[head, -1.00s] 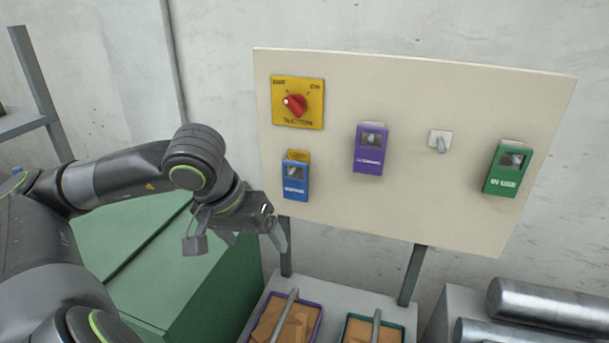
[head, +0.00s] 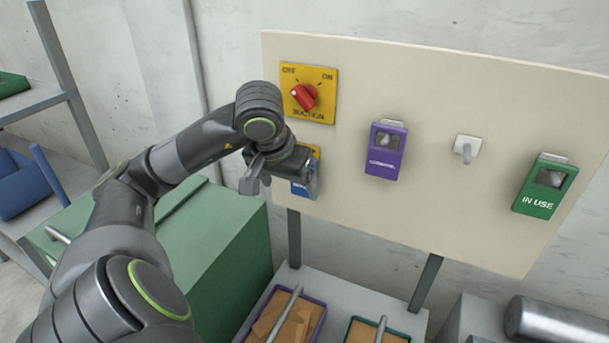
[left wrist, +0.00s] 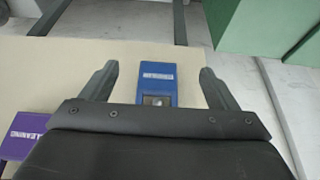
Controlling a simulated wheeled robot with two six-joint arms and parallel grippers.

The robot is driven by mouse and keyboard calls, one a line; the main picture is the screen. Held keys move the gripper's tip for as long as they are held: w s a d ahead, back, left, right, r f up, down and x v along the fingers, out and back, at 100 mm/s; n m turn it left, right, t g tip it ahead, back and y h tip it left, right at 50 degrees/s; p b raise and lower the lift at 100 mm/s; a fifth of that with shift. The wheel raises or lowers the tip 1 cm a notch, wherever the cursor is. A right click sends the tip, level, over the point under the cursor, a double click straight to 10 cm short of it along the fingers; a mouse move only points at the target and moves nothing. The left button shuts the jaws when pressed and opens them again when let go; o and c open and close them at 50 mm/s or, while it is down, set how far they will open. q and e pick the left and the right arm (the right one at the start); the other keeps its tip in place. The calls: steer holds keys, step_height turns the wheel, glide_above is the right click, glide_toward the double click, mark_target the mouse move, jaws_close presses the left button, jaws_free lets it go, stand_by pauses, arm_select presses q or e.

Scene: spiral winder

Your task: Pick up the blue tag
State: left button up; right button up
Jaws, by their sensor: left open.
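The blue tag (head: 303,188) hangs on the cream board (head: 430,215), below the yellow suction switch plate. In the head view my left gripper (head: 290,190) is in front of it and hides most of it. In the left wrist view the blue tag (left wrist: 157,82) lies between the two open fingers (left wrist: 157,85), with a gap on each side. The near end of the tag is hidden behind the gripper body. I see no contact between the fingers and the tag. My right gripper is not in view.
A purple tag (head: 385,150) and a green tag (head: 545,187) hang farther right, with an empty hook (head: 467,149) between them. A red knob (head: 304,96) sits above the blue tag. A green cabinet (head: 225,265) and trays (head: 290,318) stand below the board.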

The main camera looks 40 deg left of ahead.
arm_select(q)
steer(key=shift+w+a+r+p, duration=0.1)
steer(key=shift+w+a+p, duration=0.2)
steer(key=shift+w, duration=0.55)
steer(key=shift+w+a+r+p, duration=0.1)
steer(key=shift+w+a+p, duration=0.25)
steer(key=shift+w, duration=0.5)
steer(key=shift+w+a+p, duration=0.15)
steer(key=shift+w+p, duration=0.25)
steer(key=shift+w, duration=0.45)
steer(key=b+x, duration=0.1)
steer(key=x, duration=0.1)
steer(key=shift+w+a+f+b, duration=0.15)
steer(key=shift+w+f+b, duration=0.15)
steer(key=shift+w+b, duration=0.1)
steer(key=shift+w+a+f+b, duration=0.1)
steer(key=shift+w+f+b, duration=0.1)
steer(key=shift+f+b, duration=0.15)
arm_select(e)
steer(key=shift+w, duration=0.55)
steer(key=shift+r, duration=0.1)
arm_select(q)
steer(key=c, duration=1.1)
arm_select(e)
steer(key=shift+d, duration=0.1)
arm_select(q)
steer(key=shift+r, duration=0.15)
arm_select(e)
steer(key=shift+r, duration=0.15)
